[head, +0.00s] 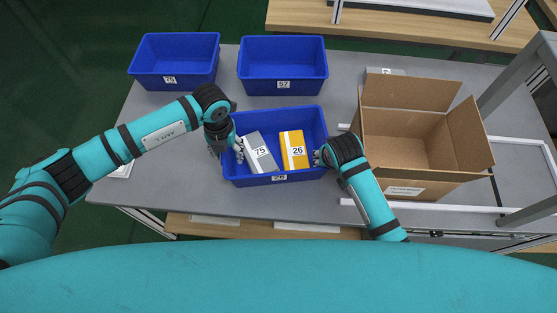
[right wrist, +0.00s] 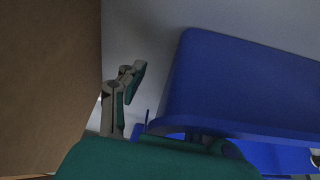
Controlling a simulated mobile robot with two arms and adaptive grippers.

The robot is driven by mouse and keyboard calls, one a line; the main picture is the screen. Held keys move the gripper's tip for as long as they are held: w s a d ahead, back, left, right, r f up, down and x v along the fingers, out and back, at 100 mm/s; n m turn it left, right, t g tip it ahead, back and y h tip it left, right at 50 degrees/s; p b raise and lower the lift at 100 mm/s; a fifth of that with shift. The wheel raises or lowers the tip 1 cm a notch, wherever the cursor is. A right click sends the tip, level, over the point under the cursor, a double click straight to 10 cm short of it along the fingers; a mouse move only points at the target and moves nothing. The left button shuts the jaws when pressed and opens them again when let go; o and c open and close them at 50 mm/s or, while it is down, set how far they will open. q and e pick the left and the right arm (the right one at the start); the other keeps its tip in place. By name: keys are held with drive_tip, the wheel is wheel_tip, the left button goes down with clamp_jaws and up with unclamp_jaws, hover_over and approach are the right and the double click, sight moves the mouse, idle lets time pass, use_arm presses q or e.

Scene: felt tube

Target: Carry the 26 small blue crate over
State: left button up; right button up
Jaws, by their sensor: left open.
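The blue crate labelled 26 (head: 315,122) sits on the grey table in the middle of the head view. It holds a grey box labelled 75 (head: 258,150) and a yellow box labelled 26 (head: 295,150). My left gripper (head: 238,150) is open at the crate's left wall, with fingers near the rim and the grey box. My right gripper (head: 320,157) is at the right wall. In the right wrist view, one finger (right wrist: 126,88) stands apart from the blue crate wall (right wrist: 235,90); the other finger is mostly hidden.
Two more blue crates, labelled 75 (head: 176,45) and 57 (head: 283,45), stand behind. An open cardboard box (head: 405,185) stands close on the right; its side (right wrist: 50,80) fills the left of the right wrist view. A grey frame (head: 525,65) is beyond it.

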use_arm(q)
drive_tip(key=c, duration=0.6)
use_arm(e)
drive_tip(key=c, duration=0.6)
use_arm(q)
clamp_jaws()
use_arm(e)
clamp_jaws()
use_arm(q)
drive_tip(key=shift+a, duration=0.1)
use_arm(e)
drive_tip(key=shift+d, duration=0.15)
